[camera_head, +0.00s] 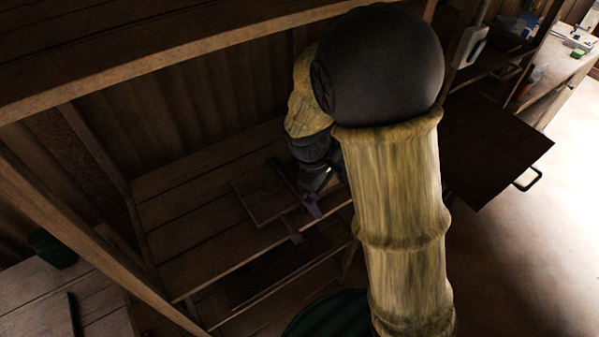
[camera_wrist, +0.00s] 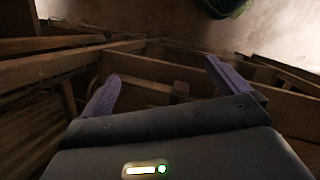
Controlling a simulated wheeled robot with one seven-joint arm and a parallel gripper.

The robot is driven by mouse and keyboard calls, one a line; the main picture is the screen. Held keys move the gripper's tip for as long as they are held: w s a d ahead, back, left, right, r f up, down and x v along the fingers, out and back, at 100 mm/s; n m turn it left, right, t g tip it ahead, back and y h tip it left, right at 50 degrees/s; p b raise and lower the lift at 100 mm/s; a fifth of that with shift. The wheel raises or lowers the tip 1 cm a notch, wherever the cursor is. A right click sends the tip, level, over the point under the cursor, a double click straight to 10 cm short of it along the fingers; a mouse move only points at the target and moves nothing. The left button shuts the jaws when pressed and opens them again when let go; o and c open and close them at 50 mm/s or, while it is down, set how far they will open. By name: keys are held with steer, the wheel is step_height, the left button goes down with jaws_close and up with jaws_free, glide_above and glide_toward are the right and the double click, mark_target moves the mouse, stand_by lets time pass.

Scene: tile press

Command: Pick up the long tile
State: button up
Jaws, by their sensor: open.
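Brown wooden pieces (camera_wrist: 150,88) show beyond and between the fingers. My arm hides much of the shelf's right side, and the light is dim.
The wooden shelf (camera_head: 190,257) has bare planks left of my gripper. Wooden posts (camera_head: 95,150) and an upper beam (camera_head: 170,55) frame it. A dark panel with a handle (camera_head: 527,180) sticks out at right. A green container (camera_head: 52,248) stands at lower left. Open floor lies at right.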

steer(key=w+a+n+h, duration=0.1)
steer(key=a+n, duration=0.1)
steer(key=a, duration=0.1)
steer(key=w+a+f+n+t+h, duration=0.1)
steer(key=a+n+h, duration=0.1)
steer(key=a+n, duration=0.1)
steer(key=w+a+f+n+t+h+b, duration=0.1)
steer(key=a+n, duration=0.1)
steer(key=a, duration=0.1)
steer(key=shift+w+a+f+h, duration=0.1)
steer(key=shift+a+h, duration=0.2)
steer(key=s+a+r+n+t+h, duration=0.1)
steer(key=a+n+t+h, duration=0.2)
steer(key=a, duration=0.9)
steer(key=n+t, duration=0.2)
steer(key=n, duration=0.1)
steer(key=shift+a+r+n+t+b, duration=0.2)
steer(key=shift+a+n+t+b, duration=0.1)
steer(key=shift+a+n+t, duration=0.1)
steer(key=p, duration=0.2)
glide_toward(296, 171)
steer(key=x, duration=0.3)
steer(key=shift+d+f, duration=0.15)
steer(key=shift+d, duration=0.05)
steer(key=p+x, duration=0.1)
steer(key=x, duration=0.4)
steer(key=shift+w, duration=0.15)
